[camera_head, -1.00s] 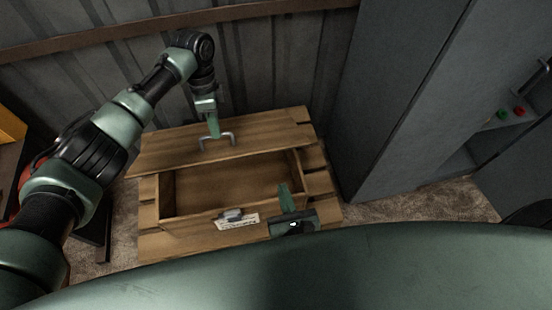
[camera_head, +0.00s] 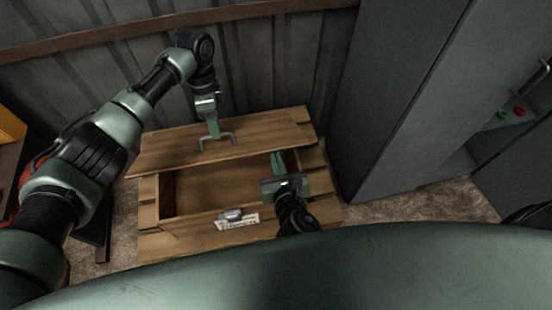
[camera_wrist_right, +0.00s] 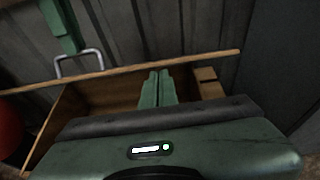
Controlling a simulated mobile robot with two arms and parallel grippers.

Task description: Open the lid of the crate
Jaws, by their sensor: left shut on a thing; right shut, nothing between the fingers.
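The wooden crate (camera_head: 181,228) stands on the floor by the wall, with its front part uncovered and its inside showing. Its plank lid (camera_head: 270,127) lies over the back part. A grey U-shaped handle (camera_head: 231,141) sits on the lid; it also shows in the right wrist view (camera_wrist_right: 98,55). My left gripper (camera_head: 213,134) is at the handle, shut on it. My right gripper (camera_head: 278,163) is shut and empty over the right part of the opening, close to the lid's front edge; its fingers show in the right wrist view (camera_wrist_right: 156,88).
A metal latch (camera_head: 232,214) and a paper label (camera_head: 238,222) are on the crate's front. A tall grey cabinet (camera_head: 385,100) stands close on the right. A corrugated wall (camera_head: 270,60) is behind. Carpeted floor (camera_head: 430,203) is free at the right.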

